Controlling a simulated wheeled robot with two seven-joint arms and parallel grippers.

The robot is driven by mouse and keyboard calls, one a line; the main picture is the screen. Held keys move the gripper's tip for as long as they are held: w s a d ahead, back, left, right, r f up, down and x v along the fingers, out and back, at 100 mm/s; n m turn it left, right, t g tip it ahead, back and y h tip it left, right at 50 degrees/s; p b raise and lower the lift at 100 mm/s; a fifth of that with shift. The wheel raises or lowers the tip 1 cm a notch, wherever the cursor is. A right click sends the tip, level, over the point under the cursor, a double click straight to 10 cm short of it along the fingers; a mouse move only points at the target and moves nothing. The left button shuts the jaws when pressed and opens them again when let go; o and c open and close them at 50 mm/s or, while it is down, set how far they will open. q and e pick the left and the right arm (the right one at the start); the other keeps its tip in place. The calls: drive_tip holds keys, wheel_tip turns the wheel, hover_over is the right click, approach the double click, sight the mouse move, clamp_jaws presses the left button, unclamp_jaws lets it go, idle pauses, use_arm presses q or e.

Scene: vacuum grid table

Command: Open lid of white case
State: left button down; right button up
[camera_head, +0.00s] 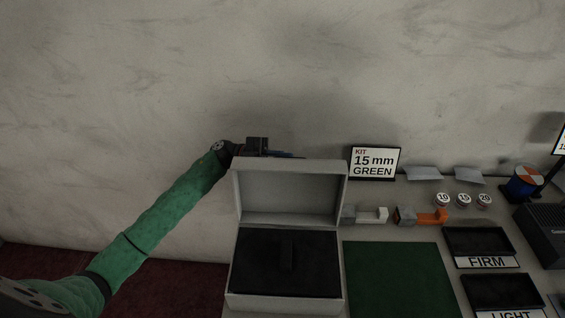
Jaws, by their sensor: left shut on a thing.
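The white case (285,301) stands on the table near the middle of the view. Its lid (290,163) stands up at the back, with the inside facing me. My right gripper is not in view.
A sign reading "KIT 15 mm GREEN" (375,162) stands right of the lid. A green mat (400,280) lies right of the case. Black trays marked FIRM (478,243) and LIGHT (502,291) are farther right. Numbered round pieces (464,200) stand behind them.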

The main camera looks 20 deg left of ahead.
use_arm(q)
drive_tip(key=shift+s+d+r, duration=0.1)
drive_tip(key=shift+s+r, duration=0.05)
drive_tip(key=shift+s, duration=0.1)
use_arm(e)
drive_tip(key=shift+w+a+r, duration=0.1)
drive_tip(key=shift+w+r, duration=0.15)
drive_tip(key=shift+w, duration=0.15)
use_arm(q)
drive_tip(key=c, duration=1.5)
unclamp_jaws()
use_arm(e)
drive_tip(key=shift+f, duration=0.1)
